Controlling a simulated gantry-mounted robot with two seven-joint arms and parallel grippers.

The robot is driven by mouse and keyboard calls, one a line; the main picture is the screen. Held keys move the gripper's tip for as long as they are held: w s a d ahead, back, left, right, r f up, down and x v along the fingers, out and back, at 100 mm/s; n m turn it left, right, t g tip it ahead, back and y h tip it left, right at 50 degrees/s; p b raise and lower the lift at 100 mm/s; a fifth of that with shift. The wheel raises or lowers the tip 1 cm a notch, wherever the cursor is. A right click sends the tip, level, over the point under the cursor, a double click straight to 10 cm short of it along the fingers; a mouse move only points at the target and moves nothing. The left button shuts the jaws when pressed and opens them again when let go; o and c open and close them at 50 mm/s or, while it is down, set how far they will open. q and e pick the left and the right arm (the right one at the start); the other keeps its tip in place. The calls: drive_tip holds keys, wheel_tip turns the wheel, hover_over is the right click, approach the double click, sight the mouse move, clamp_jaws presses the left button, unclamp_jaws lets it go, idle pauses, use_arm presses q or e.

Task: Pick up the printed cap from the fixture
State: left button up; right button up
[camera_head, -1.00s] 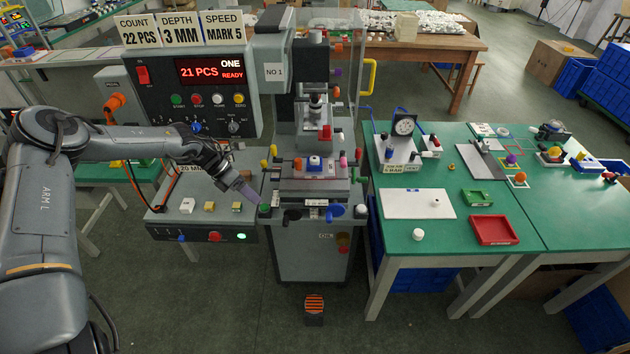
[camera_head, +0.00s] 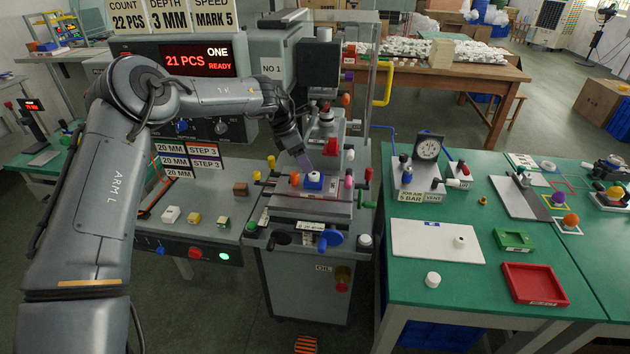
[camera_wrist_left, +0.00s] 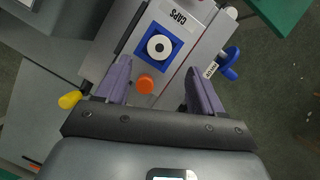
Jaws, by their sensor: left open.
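The cap (camera_head: 314,176) is a small white round piece seated in the blue square fixture (camera_head: 313,186) on the pad printer's bed. In the left wrist view the cap (camera_wrist_left: 159,46) shows a dark centre, and the blue fixture (camera_wrist_left: 178,43) frames it. My left gripper (camera_head: 306,162) is above and just behind the fixture in the head view, pointing down. In the left wrist view its two purple fingers (camera_wrist_left: 157,72) are apart with nothing held, and the cap lies beyond the fingertips. My right gripper is not in view.
An orange knob (camera_wrist_left: 144,84) stands beside the fixture. The printing head (camera_head: 328,120) rises behind the bed. A green table (camera_head: 440,290) holds a white mat, a red tray and a white cap.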

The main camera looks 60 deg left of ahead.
sight(312, 174)
use_arm(q)
drive_tip(key=shift+w+f, duration=0.35)
drive_tip(key=b+x, duration=0.2)
drive_tip(key=x, duration=0.2)
drive_tip(key=shift+w+d+f, duration=0.1)
drive_tip(key=shift+w+f, duration=0.1)
drive_tip(key=shift+f, duration=0.25)
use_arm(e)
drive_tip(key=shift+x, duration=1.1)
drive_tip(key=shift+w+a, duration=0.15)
use_arm(q)
drive_tip(key=shift+f, duration=0.2)
drive_tip(key=c, duration=1.1)
drive_tip(key=shift+r, duration=0.1)
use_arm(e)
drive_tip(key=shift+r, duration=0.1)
